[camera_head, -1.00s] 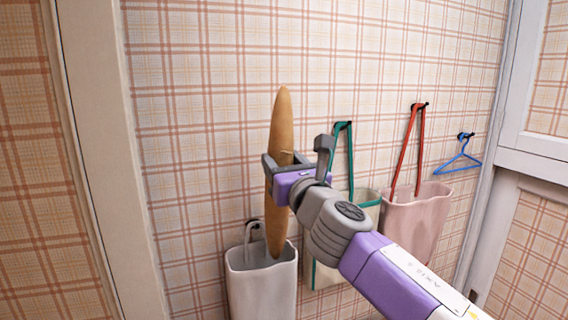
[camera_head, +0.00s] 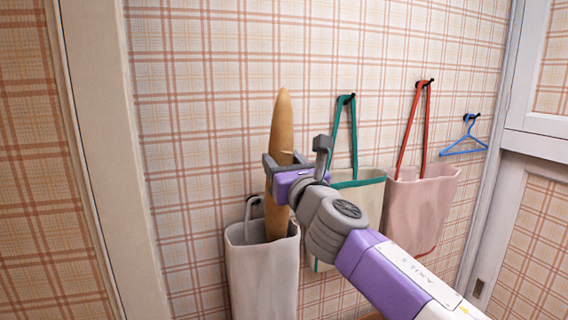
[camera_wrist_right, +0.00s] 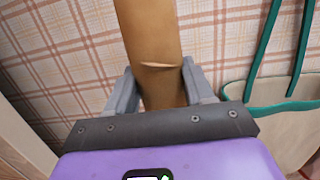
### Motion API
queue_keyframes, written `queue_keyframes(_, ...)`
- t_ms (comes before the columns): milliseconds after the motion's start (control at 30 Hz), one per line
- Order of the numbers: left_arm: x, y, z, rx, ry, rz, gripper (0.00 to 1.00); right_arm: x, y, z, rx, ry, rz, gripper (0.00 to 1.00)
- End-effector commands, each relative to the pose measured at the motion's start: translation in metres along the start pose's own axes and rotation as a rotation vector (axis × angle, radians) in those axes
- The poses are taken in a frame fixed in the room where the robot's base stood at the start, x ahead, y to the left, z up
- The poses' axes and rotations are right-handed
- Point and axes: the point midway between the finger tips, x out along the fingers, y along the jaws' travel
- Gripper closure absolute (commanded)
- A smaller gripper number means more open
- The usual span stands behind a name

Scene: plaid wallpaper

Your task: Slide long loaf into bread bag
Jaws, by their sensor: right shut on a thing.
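The long loaf (camera_head: 282,125) is brown and stands nearly upright in the head view. My right gripper (camera_head: 279,163) is shut on it around its middle. The right wrist view shows the loaf (camera_wrist_right: 150,40) between the two fingers of the gripper (camera_wrist_right: 160,88). A pale, open-topped bag (camera_head: 262,275) hangs on the wall below the gripper, probably the bread bag. The loaf's lower end is inside the bag's mouth; its tip is hidden by the front wall. My left gripper is not in view.
A cream bag with green trim (camera_head: 362,192) and a pink bag with red straps (camera_head: 420,210) hang to the right. A blue hanger (camera_head: 465,143) hangs farther right. A pale door frame (camera_head: 105,150) stands at the left.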

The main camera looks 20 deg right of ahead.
Motion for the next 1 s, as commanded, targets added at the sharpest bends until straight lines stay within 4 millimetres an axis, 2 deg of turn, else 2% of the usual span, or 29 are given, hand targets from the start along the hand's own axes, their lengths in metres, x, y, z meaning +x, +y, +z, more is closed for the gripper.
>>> queue_keyframes(1000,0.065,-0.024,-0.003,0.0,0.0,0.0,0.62,-0.001,0.0,-0.073,0.0,-0.002,0.0,0.9)
